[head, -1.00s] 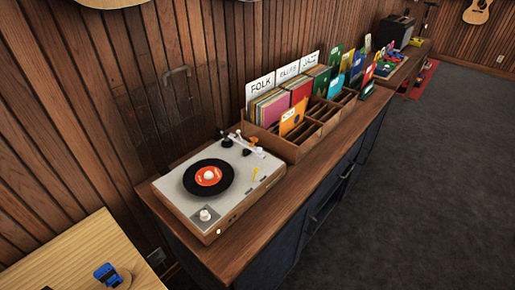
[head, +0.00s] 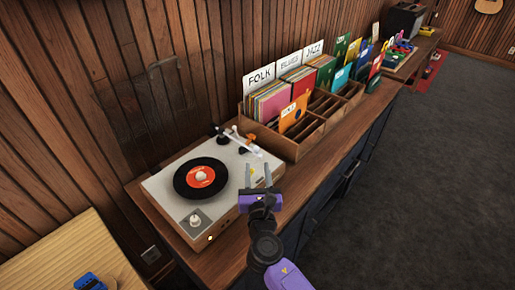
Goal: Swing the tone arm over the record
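The turntable (head: 223,217) stands on the near end of the wooden counter. A black record (head: 185,187) with a red label lies on its platter. The tone arm (head: 238,138) is at the back right of the deck, off the record.
A wooden record crate (head: 290,147) with sleeves and FOLK, BLUES and JAZZ cards stands just behind the turntable. A wood-panelled wall (head: 105,90) runs along the left. A light wood table (head: 50,250) is at the lower left. Grey floor (head: 420,200) is open on the right.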

